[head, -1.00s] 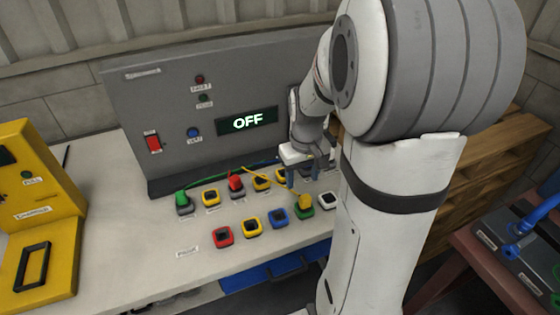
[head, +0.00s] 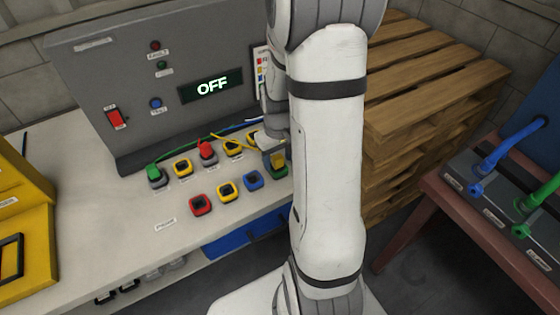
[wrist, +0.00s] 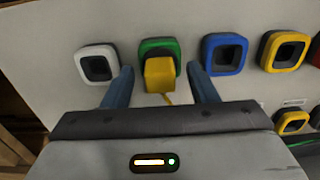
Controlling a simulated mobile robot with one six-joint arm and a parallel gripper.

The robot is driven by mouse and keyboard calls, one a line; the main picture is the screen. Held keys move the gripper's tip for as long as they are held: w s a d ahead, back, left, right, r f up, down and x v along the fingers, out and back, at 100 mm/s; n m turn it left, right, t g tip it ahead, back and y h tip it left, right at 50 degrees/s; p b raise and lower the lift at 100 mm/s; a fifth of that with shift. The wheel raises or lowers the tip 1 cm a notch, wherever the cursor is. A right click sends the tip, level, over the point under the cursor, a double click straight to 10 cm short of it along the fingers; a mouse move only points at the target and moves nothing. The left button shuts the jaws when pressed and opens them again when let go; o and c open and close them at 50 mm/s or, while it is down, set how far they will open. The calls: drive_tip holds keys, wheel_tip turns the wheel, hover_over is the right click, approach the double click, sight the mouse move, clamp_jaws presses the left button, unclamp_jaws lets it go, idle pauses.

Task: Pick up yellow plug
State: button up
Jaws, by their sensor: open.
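The yellow plug (wrist: 160,74) sits in the green-rimmed socket (wrist: 147,46) on the bench panel. In the head view the yellow plug (head: 278,159) shows beside my arm, partly hidden. My gripper (wrist: 160,71) is open, with one blue finger on each side of the plug and gaps between. In the head view my gripper (head: 271,147) is mostly hidden by my arm.
A white socket (wrist: 98,65) and a blue socket (wrist: 223,54) flank the green one. A green plug (head: 156,172) and a red plug (head: 207,150) with cables stand in the back row. The grey console (head: 100,100) reads OFF.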

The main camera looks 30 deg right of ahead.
drive_tip(key=shift+c, duration=0.2)
drive_tip(key=c, duration=1)
drive_tip(key=shift+c, duration=0.2)
drive_tip(key=shift+r, duration=0.15)
